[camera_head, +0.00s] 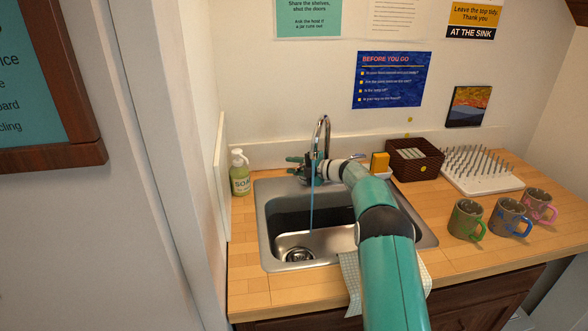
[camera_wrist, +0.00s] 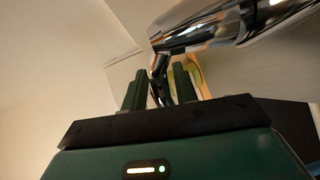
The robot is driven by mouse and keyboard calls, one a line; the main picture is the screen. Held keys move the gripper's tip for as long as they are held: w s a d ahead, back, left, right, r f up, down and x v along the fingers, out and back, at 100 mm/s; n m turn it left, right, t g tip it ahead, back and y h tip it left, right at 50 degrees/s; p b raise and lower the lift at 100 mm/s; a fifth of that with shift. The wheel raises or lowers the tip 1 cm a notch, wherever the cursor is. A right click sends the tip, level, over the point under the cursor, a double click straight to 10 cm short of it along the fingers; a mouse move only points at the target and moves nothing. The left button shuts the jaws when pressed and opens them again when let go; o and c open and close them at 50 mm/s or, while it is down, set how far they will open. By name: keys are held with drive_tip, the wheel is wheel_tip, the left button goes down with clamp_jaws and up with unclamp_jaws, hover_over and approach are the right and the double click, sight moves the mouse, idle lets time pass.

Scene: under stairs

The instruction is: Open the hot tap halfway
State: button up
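The chrome tap (camera_head: 325,130) stands behind the sink, with a thin bluish stream of water (camera_head: 312,205) falling from its spout into the basin. My gripper (camera_head: 302,166) is at the tap's base, left of the spout, and hides the handle there. In the wrist view a chrome tap body (camera_wrist: 210,28) crosses the top right. My gripper's two dark green fingers (camera_wrist: 160,88) stand apart, with a thin dark chrome part, perhaps a tap lever, between them. I cannot tell whether they touch it. Hot or cold marks are not visible.
A steel sink (camera_head: 262,225) is set in the wooden worktop. A soap bottle (camera_head: 239,175) stands left of the tap. To the right are a sponge (camera_head: 380,161), a brown basket (camera_head: 428,168), a white drying rack (camera_head: 490,180) and three mugs (camera_head: 466,219). A checked cloth (camera_head: 350,280) hangs over the front edge.

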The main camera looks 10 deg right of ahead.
drive_tip(key=shift+o, duration=1)
drive_tip(key=shift+r, duration=0.2)
drive_tip(key=shift+f, duration=0.2)
drive_tip(key=shift+s+d, duration=0.35)
drive_tip(key=shift+d, duration=0.05)
drive_tip(key=v, duration=1.2)
drive_tip(key=shift+s+d+r, duration=0.2)
drive_tip(key=shift+s+d, duration=0.05)
drive_tip(key=shift+d, duration=0.05)
